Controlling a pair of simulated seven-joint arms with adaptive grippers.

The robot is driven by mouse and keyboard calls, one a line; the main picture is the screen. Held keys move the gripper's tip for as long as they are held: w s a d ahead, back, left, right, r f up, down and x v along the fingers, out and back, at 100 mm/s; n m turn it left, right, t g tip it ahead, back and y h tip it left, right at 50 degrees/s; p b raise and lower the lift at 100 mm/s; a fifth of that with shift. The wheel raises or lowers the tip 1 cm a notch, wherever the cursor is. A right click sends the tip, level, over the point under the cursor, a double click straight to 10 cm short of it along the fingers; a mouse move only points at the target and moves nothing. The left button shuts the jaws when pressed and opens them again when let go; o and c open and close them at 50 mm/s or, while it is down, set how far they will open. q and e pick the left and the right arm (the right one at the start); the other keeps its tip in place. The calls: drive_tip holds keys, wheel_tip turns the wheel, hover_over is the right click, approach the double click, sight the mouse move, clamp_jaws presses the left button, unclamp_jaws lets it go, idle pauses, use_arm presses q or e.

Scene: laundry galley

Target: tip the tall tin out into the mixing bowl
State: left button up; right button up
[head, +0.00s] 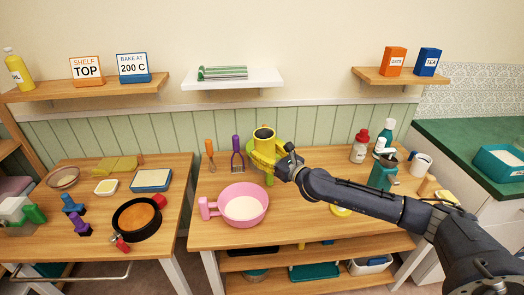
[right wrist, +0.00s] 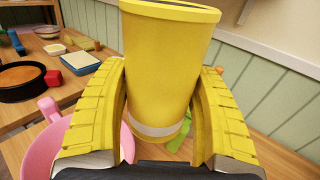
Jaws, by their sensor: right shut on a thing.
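The tall tin (head: 264,137) is yellow with an open top and a pale band near its base. My right gripper (head: 265,155) is shut around it and holds it nearly upright, above and behind the mixing bowl. In the right wrist view the tin (right wrist: 168,70) stands between the two yellow fingers of my right gripper (right wrist: 160,115). Its contents are hidden. The pink mixing bowl (head: 233,190) with a side handle sits on the middle table, with something white inside. Its pink rim also shows in the right wrist view (right wrist: 45,135). My left gripper is not in view.
An orange-handled utensil (head: 210,148) and a purple masher (head: 237,155) are at the table's back. Bottles (head: 359,146), a teal grinder (head: 383,172) and a white mug (head: 420,164) stand at the right. A black pan (head: 137,220) sits on the left table, across a gap.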

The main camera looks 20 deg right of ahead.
drive_tip(key=shift+w+a+f+n+y, duration=0.15)
drive_tip(key=shift+f+n+y, duration=0.1)
drive_tip(key=shift+f, duration=0.2)
drive_tip(key=shift+a+f+n+y, duration=0.15)
drive_tip(key=shift+f+y, duration=0.1)
drive_tip(key=shift+f, duration=0.15)
drive_tip(key=shift+s+a+n+g+y, duration=0.2)
drive_tip(key=shift+a+n+g+y, duration=0.1)
drive_tip(key=shift+a+n+y, duration=0.15)
drive_tip(key=shift+f, duration=0.2)
